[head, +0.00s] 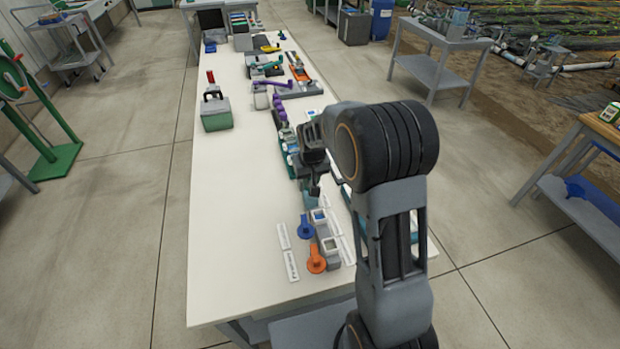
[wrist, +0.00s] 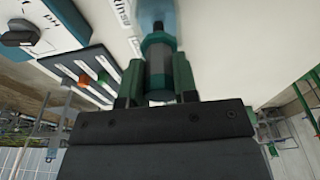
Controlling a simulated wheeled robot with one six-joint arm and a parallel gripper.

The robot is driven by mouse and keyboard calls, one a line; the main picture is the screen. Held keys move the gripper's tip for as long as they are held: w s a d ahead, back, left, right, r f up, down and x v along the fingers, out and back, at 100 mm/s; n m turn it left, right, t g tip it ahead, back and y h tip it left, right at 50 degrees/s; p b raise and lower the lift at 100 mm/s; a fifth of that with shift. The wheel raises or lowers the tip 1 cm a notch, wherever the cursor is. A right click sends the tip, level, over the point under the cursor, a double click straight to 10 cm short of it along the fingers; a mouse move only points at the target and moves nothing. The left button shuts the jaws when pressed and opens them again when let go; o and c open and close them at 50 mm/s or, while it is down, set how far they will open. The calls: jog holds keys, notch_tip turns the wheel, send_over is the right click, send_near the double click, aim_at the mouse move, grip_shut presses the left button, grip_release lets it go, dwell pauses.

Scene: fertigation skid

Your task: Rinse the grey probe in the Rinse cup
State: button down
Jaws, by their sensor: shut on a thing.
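My gripper (head: 314,186) hangs over the right part of the long white table, pointing down. In the wrist view its green fingers (wrist: 158,84) are shut on the grey probe (wrist: 157,52), which has a dark teal band. A pale blue, see-through cup (wrist: 158,8) shows at the top edge, beside a label reading "Rinse" (wrist: 124,12). The probe's far end overlaps this cup in the picture; I cannot tell how deep it sits. In the head view the cup (head: 310,201) is a small teal shape just below my gripper.
Blue (head: 306,228) and orange (head: 316,260) round-ended items lie near the small cups at the near end. A green-grey box (head: 216,112) stands farther back.

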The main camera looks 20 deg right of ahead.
jog(key=shift+r, duration=0.45)
jog(key=shift+f, duration=0.25)
jog(key=shift+f+b, duration=0.5)
jog(key=shift+f, duration=0.15)
jog(key=shift+r, duration=0.2)
jog(key=shift+r+p, duration=0.6)
jog(key=shift+r, duration=0.1)
jog(key=shift+f, duration=0.2)
jog(key=shift+f+b, duration=0.7)
